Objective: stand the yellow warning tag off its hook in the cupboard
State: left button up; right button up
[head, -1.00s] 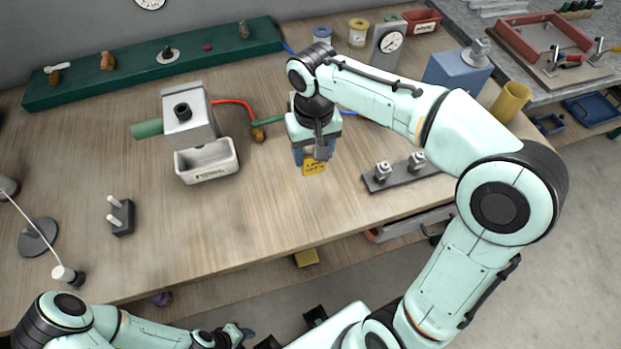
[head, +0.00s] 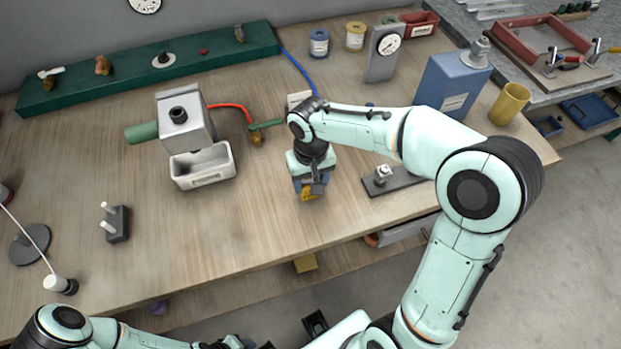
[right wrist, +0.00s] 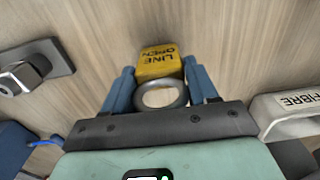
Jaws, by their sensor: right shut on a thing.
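The yellow warning tag (head: 308,195) is held by my right gripper (head: 309,186) over the front part of the wooden workbench. In the right wrist view the tag (right wrist: 158,62) shows black "LINE OPEN" lettering, with a grey ring (right wrist: 161,96) on its near side. The blue fingers of my right gripper (right wrist: 161,88) are shut on the tag's ring end. I cannot tell whether the tag touches the bench. My left gripper (head: 235,342) is at the bottom edge, partly cut off, and its jaws are unclear. No cupboard or hook can be made out.
A grey machine with a white bin (head: 203,166) stands left of my right gripper. A dark block with metal fittings (head: 392,181) lies to its right, partly behind my arm. A two-peg block (head: 116,223) is at the left. The bench front between them is clear.

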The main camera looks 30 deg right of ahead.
jog(key=shift+f, duration=0.2)
jog(key=o, duration=1.4)
jog(key=shift+r, duration=0.1)
